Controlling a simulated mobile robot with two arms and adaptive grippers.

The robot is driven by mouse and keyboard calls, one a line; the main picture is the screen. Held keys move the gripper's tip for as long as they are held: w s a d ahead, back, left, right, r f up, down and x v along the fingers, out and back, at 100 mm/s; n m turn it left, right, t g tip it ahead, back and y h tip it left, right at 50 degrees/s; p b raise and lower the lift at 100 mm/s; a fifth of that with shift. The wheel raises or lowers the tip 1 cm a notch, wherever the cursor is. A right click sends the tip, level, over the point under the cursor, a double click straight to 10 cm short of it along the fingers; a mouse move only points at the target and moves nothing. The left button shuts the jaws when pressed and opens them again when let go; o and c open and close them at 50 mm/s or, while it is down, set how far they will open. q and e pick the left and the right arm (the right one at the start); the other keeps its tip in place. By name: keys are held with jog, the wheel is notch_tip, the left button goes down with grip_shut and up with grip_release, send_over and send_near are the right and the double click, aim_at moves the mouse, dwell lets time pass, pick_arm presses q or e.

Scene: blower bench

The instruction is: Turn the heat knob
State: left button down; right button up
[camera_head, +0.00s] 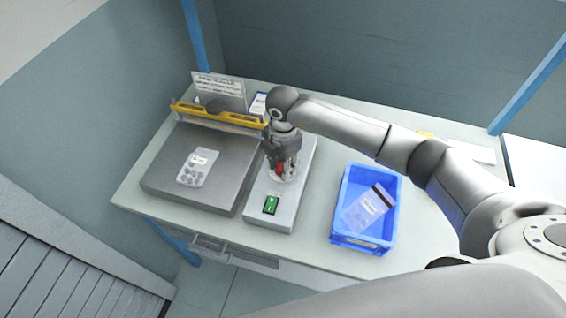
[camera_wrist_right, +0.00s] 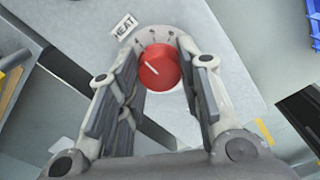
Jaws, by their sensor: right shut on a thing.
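The red heat knob (camera_wrist_right: 159,68) sits on a pale round dial plate (camera_wrist_right: 172,37) with small tick marks, beside a HEAT label (camera_wrist_right: 124,26). Its white pointer line slants toward the upper left in the right wrist view. My right gripper (camera_wrist_right: 162,75) has its two fingers on either side of the knob and is shut on it. In the head view the right gripper (camera_head: 285,168) points down at the light grey control box (camera_head: 289,207), with a bit of the red knob (camera_head: 280,168) showing between its fingers. My left gripper is not in view.
A green switch (camera_head: 271,205) is on the front of the control box. Left of it is a grey plate (camera_head: 222,187) with a blister pack (camera_head: 194,167) and a yellow bar (camera_head: 218,115) behind. A blue bin (camera_head: 343,238) holding a bag (camera_head: 367,209) stands to the right.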

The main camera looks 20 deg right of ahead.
jog(key=shift+c, duration=0.7)
jog(key=n+b, duration=0.4)
jog(key=n, duration=0.1)
jog(key=shift+w+f, duration=0.1)
jog(key=shift+f, duration=0.05)
jog(key=n+b, duration=0.4)
jog(key=shift+n, duration=0.3)
jog(key=shift+n+b, duration=0.9)
jog(key=shift+n, duration=0.2)
jog(key=shift+r, duration=0.2)
jog(key=o, duration=1)
